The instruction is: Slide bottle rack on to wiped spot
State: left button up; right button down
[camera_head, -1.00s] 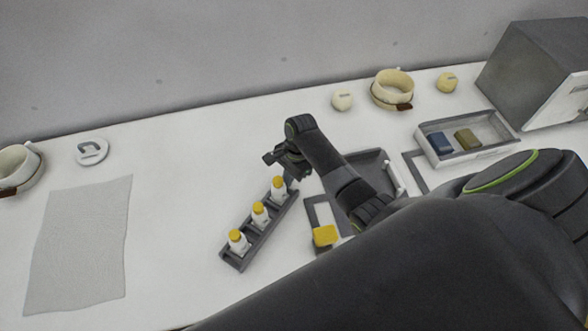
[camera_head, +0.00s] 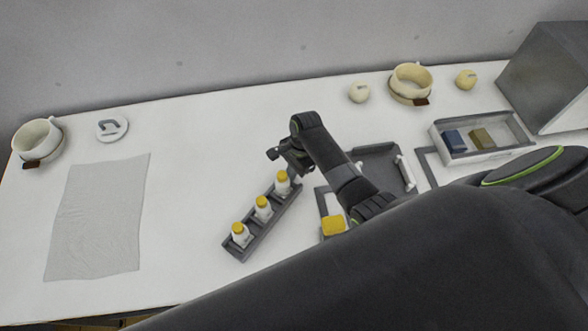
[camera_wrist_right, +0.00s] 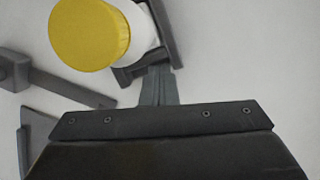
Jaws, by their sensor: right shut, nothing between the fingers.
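The bottle rack (camera_head: 267,236) is a dark narrow tray standing slantwise near the table's middle. It holds three upright white bottles with yellow caps (camera_head: 263,207) in a row. My right gripper (camera_head: 293,173) is shut and empty at the rack's far end, close beside the last bottle. In the right wrist view, the shut fingers (camera_wrist_right: 158,88) reach the dark rack end (camera_wrist_right: 150,66), next to a yellow-capped bottle (camera_wrist_right: 90,33); contact is not certain. A flat, wrinkled pale grey patch (camera_head: 98,218) lies at the left. No separate wiped spot can be made out. My left gripper is out of view.
White table (camera_head: 195,180) is clear between rack and grey patch. A yellow block (camera_head: 333,226) and dark tray (camera_head: 380,168) are right of the rack. A box (camera_head: 545,75) stands back right.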

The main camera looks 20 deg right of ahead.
jog(key=shift+r, duration=0.1)
jog(key=s+p+v, duration=0.1)
jog(key=v, duration=1.6)
jog(key=shift+w, duration=0.5)
